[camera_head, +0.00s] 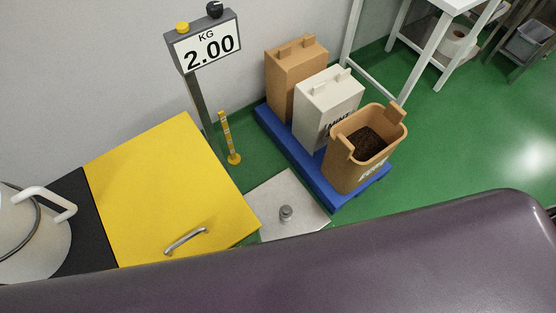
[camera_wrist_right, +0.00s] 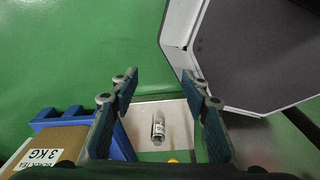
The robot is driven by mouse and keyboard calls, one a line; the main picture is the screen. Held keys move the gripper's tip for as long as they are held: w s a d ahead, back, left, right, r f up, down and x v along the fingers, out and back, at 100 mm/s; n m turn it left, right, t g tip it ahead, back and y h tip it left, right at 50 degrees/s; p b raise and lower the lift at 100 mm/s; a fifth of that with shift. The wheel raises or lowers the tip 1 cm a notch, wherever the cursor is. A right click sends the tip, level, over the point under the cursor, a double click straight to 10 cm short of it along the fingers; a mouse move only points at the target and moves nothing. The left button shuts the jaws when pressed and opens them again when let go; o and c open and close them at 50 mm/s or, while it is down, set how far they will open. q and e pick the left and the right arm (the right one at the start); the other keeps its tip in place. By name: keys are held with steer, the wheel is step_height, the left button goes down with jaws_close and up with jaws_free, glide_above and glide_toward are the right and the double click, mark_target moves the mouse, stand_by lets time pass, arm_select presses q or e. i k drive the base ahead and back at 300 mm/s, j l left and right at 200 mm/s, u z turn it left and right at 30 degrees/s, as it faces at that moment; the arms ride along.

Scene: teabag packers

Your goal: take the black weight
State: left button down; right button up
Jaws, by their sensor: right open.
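A small grey metal weight (camera_head: 286,213) stands on a pale floor scale plate (camera_head: 291,190) in the head view. In the right wrist view the weight (camera_wrist_right: 158,128) looks like a silver cylinder on the plate (camera_wrist_right: 137,113). A black rounded piece (camera_head: 214,8) and a yellow one (camera_head: 182,27) sit on top of the scale display (camera_head: 207,45), which reads 2.00 KG. I cannot tell if the black piece is a loose weight. My right gripper (camera_wrist_right: 160,85) is open and empty, with the silver cylinder showing between its fingers. My left gripper is out of view.
A blue pallet (camera_head: 330,193) carries a brown box (camera_head: 290,75), a white box (camera_head: 322,105) and an open brown bin (camera_head: 345,168) with dark contents. A yellow cabinet (camera_head: 160,190) stands left of the plate. A short yellow post (camera_head: 228,140) stands behind.

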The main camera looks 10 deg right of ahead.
mark_target(286, 211)
steer(key=k+l+z, duration=0.1)
steer(key=k, duration=0.35)
steer(key=k+l+z, duration=0.15)
steer(key=k, duration=0.3)
steer(key=i+l, duration=0.1)
steer(key=l, duration=0.25)
steer(key=i+l, duration=0.15)
steer(key=l, duration=0.2)
steer(key=i+l, duration=0.1)
steer(key=l, duration=0.3)
steer(key=i+l, duration=0.15)
steer(key=l, duration=0.2)
steer(key=i+l, duration=0.1)
steer(key=l, duration=0.25)
